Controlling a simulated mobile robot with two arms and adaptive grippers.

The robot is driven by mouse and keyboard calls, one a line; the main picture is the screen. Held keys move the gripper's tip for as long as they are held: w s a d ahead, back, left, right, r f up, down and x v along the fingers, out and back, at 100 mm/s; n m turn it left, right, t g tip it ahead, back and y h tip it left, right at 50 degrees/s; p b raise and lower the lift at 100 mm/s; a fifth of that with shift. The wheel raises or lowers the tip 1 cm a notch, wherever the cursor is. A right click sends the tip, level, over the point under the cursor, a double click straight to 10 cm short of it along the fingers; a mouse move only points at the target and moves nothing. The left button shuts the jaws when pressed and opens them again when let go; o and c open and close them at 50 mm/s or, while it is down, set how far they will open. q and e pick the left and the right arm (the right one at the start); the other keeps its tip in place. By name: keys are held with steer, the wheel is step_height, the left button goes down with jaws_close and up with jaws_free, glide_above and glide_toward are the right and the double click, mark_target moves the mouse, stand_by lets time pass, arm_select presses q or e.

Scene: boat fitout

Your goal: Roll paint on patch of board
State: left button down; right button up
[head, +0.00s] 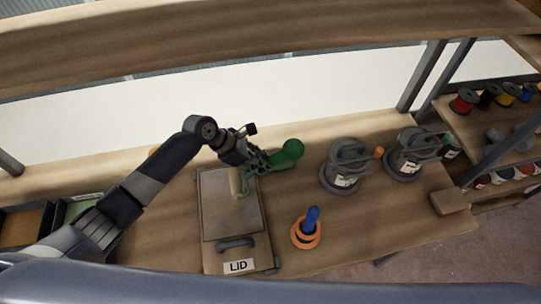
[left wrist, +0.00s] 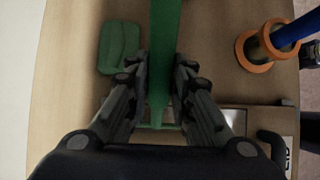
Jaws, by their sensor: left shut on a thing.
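My left gripper (head: 257,163) is shut on the green handle (left wrist: 165,45) of a paint roller, which runs between its fingers in the left wrist view. The roller's pale sleeve (head: 236,182) is over the upper part of a brown board (head: 231,217) in the head view. I cannot tell whether the sleeve touches the board. A grey handle and a label reading "LID" (head: 238,266) are at the board's near end. My right gripper is in neither view.
A green block (left wrist: 119,48) lies beside the handle. An orange ring (head: 305,232) with a blue upright piece (head: 312,217) stands right of the board. A wooden shelf (head: 250,38) crosses above the bench.

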arm_select(q)
steer(key=shift+a, duration=0.3)
steer(key=shift+d, duration=0.1)
steer(key=a+p, duration=0.1)
steer(key=a, duration=0.1)
steer(key=s+a+p, duration=0.1)
steer(key=a, duration=0.1)
steer(key=shift+s+r+p, duration=0.1)
steer(key=shift+r+p, duration=0.1)
steer(key=shift+p, duration=0.2)
steer(key=shift+a+f, duration=0.1)
steer(key=shift+a, duration=0.3)
